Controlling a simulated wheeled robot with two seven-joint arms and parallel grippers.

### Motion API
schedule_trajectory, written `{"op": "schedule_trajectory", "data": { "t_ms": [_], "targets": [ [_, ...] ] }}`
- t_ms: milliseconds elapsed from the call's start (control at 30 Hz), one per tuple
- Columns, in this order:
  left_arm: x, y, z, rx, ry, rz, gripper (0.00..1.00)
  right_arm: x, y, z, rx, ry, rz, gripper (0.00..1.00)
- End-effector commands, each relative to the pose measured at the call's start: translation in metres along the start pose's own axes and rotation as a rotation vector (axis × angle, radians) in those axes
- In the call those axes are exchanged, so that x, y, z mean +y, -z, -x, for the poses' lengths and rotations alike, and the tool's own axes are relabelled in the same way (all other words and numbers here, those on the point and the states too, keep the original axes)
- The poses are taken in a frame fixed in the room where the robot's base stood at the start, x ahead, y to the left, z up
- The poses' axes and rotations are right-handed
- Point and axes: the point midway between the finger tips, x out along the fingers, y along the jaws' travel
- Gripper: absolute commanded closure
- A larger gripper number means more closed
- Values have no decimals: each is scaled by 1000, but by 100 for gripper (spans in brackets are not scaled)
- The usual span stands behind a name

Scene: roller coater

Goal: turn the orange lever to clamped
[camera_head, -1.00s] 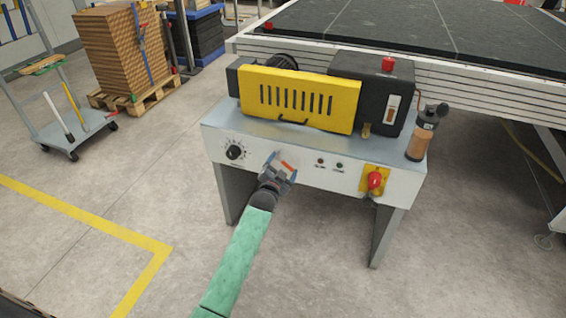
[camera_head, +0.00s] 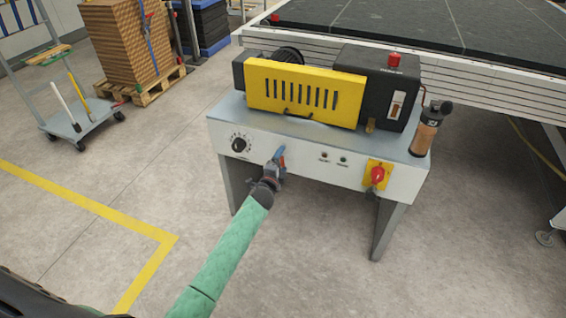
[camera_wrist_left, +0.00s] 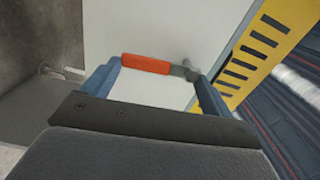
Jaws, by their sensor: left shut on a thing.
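The orange lever (camera_wrist_left: 146,64) is on the pale front panel of the roller coater (camera_head: 400,185). In the left wrist view its orange grip lies between my two blue fingers, with its grey pivot end near the right finger. My left gripper (camera_head: 278,157) is shut on the lever at the panel, between the dial and two small buttons. In the head view the fingers hide most of the lever; only a little orange shows. The lever's markings cannot be read. My right gripper is not in view.
A black dial (camera_head: 239,145) is left of the lever, and a red knob on a yellow plate (camera_head: 378,176) is to the right. A yellow slotted guard (camera_head: 300,92) sits on top. The floor in front is clear.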

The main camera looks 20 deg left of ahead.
Motion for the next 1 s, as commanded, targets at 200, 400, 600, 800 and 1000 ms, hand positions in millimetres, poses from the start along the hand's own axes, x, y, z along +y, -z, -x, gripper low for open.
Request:
{"op": "schedule_trajectory", "data": {
  "t_ms": [200,400,600,800,1000],
  "targets": [
    [1,-3,0,1,-1,-77,55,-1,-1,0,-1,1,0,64],
    [1,-4,0,1,-1,-103,55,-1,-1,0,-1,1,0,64],
    [2,-4,0,1,-1,-107,55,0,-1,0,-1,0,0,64],
    [2,-4,0,1,-1,-107,10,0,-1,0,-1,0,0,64],
    [1,-4,0,0,-1,-106,0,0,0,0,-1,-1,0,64]
  ]
}}
